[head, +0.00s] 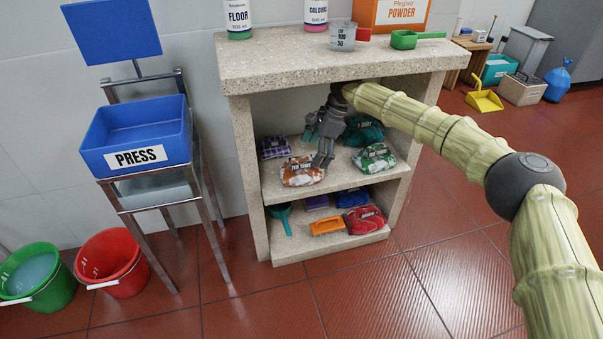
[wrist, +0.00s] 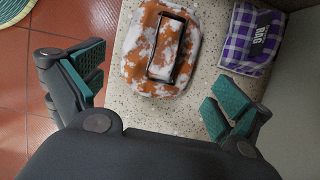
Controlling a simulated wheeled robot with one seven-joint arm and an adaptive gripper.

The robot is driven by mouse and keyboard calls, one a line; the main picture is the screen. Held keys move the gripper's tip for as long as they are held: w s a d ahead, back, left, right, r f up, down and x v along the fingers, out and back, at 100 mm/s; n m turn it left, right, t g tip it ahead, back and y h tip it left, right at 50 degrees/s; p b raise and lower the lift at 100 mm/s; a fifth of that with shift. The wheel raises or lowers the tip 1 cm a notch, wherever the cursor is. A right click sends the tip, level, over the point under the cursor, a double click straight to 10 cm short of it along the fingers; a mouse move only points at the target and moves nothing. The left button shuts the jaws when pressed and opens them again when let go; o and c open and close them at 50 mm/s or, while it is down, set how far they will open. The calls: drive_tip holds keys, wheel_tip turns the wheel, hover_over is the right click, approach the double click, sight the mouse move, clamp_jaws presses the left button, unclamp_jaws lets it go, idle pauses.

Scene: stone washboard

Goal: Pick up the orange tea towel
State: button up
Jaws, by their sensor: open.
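The orange tea towel (head: 301,172) is a folded orange and white bundle with a label, lying on the upper inner shelf of the stone unit at its front left. In the wrist view the orange tea towel (wrist: 162,48) lies on the speckled shelf, with a dark-edged band or handle on top. My gripper (head: 322,146) is inside the shelf, above and just behind the towel. In the wrist view my gripper (wrist: 155,100) has its fingers wide apart and nothing between them; the towel lies ahead of the fingertips.
A purple checked rag (wrist: 248,38) lies close beside the towel. Green bundles (head: 374,157) lie to the right on the same shelf (head: 330,184). The stone top (head: 300,58) is overhead.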

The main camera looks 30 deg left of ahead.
sight(302, 165)
drive_tip(key=shift+s+a, duration=0.65)
drive_tip(key=shift+s, duration=0.05)
drive_tip(key=shift+b+x, duration=1.3)
drive_tip(key=shift+x, duration=1.3)
drive_tip(key=shift+r, duration=0.1)
drive_tip(key=c, duration=0.9)
